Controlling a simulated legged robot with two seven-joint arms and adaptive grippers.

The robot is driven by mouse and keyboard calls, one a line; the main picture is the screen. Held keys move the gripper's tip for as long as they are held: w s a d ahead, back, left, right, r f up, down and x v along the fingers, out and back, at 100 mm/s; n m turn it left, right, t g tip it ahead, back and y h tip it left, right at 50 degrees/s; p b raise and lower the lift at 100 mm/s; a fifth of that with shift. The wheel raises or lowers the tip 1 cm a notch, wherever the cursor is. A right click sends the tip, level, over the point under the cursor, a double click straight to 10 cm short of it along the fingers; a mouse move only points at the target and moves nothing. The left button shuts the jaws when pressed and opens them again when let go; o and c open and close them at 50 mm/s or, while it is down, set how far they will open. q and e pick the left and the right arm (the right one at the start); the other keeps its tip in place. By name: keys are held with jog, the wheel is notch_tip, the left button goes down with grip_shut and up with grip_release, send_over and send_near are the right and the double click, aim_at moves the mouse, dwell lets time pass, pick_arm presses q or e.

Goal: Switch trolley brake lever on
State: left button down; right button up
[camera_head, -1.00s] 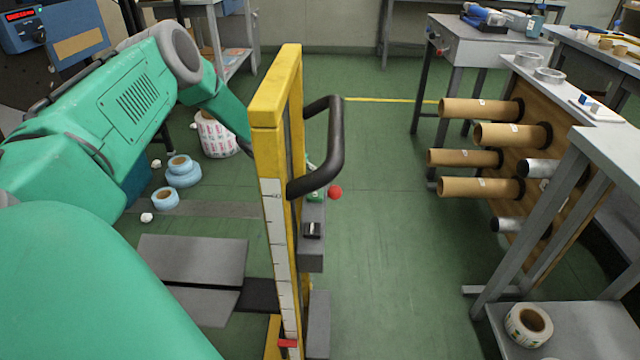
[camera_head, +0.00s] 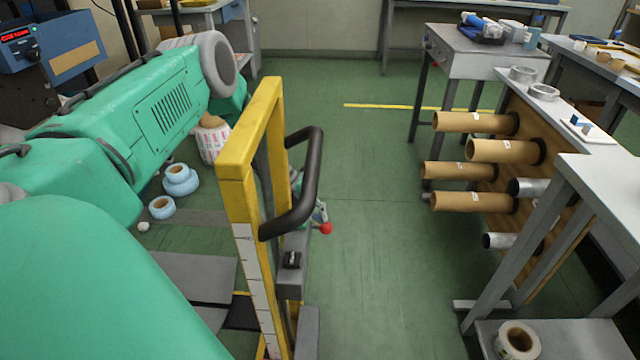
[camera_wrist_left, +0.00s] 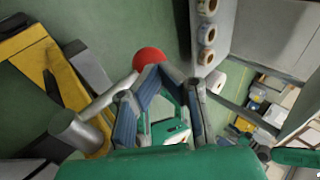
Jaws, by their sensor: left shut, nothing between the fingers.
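The trolley is a yellow upright frame (camera_head: 237,150) with a black curved handle (camera_head: 313,180). The brake lever's red ball knob (camera_head: 326,229) shows just right of the frame, below the handle. In the left wrist view the red knob (camera_wrist_left: 149,59) tops a pale rod (camera_wrist_left: 104,101) rising from a grey cylinder. My left gripper (camera_head: 318,212) is mostly hidden behind the frame and handle. In the wrist view its shut, empty fingers (camera_wrist_left: 170,80) are right beside the knob; I cannot tell whether they touch it. My right gripper is not in view.
A grey box with a black switch (camera_head: 291,260) sits on the frame below the handle. A rack with several cardboard cores (camera_head: 480,122) stands at right. Blue tape rolls (camera_head: 180,182) lie on the floor at left. The green floor between trolley and rack is clear.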

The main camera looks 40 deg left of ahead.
aim_at(321, 229)
pick_arm(q)
jog(key=f+b, duration=0.1)
jog(key=f, duration=0.2)
jog(key=shift+w+d+f+b, duration=0.1)
jog(key=shift+w+b, duration=0.1)
jog(key=shift+b, duration=0.2)
jog(key=shift+d+f+b, duration=0.1)
jog(key=shift+f+b, duration=0.4)
jog(key=shift+f, duration=0.25)
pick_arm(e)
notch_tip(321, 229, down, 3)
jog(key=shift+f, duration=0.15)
pick_arm(q)
jog(key=shift+s+f, duration=0.15)
jog(key=shift+s, duration=0.05)
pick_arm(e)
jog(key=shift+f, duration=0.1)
